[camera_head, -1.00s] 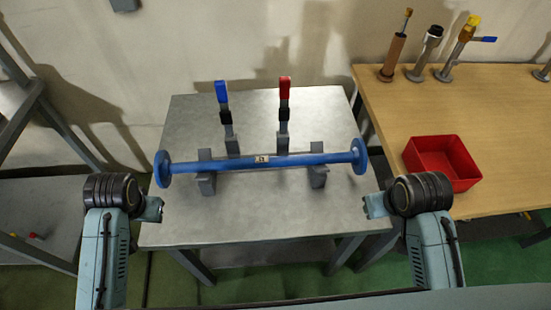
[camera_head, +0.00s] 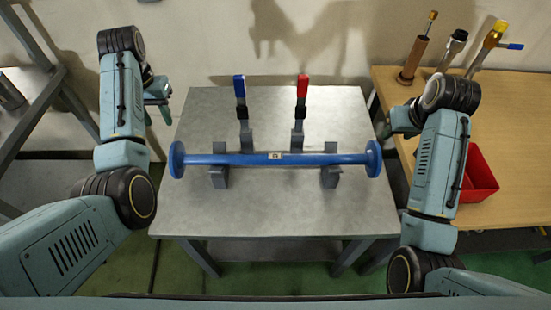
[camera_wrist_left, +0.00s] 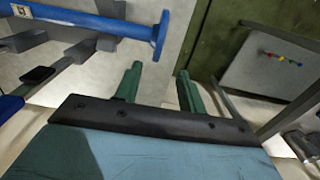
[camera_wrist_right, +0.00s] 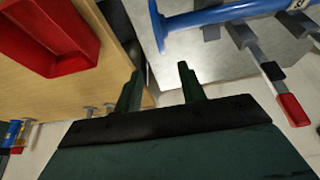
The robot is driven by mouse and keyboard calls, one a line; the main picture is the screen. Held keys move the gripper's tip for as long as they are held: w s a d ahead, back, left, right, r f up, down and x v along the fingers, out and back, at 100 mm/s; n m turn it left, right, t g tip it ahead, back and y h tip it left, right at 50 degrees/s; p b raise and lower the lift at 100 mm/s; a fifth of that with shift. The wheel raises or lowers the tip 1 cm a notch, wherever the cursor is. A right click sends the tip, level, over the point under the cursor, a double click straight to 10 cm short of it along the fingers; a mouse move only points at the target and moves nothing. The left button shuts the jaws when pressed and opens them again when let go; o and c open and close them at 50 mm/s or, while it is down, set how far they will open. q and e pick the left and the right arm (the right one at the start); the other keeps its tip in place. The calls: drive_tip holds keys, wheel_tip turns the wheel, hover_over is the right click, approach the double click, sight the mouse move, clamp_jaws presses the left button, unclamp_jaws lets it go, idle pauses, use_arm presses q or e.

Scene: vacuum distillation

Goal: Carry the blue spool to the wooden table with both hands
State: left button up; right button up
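The blue spool (camera_head: 310,158), a long bar with a round flange at each end, lies level on two grey supports on the metal table (camera_head: 300,205). It also shows in the left wrist view (camera_wrist_left: 100,22) and the right wrist view (camera_wrist_right: 215,14). My left gripper (camera_head: 160,98) is left of the spool's left flange, apart from it; its fingers are open and empty in the left wrist view (camera_wrist_left: 158,85). My right gripper (camera_wrist_right: 157,82) is open and empty, off the spool's right flange. The wooden table (camera_head: 510,115) is at the right.
A blue-handled clamp (camera_head: 240,95) and a red-handled clamp (camera_head: 301,100) stand behind the spool. A red bin (camera_head: 480,175) and several upright fittings (camera_head: 415,55) are on the wooden table. A metal rack (camera_head: 45,90) stands at the left.

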sight(172, 147)
use_arm(q)
drive_tip(key=shift+f, duration=0.1)
use_arm(e)
drive_tip(key=shift+f, duration=0.1)
use_arm(q)
wheel_tip(172, 147, down, 13)
drive_tip(key=shift+f, duration=0.15)
use_arm(e)
drive_tip(key=x, duration=1.3)
drive_tip(key=shift+f, duration=0.1)
use_arm(q)
clamp_jaws()
use_arm(e)
clamp_jaws()
use_arm(q)
drive_tip(key=shift+w+r, duration=0.15)
drive_tip(key=shift+r, duration=0.1)
use_arm(e)
drive_tip(key=shift+w+r, duration=0.15)
drive_tip(key=shift+r, duration=0.1)
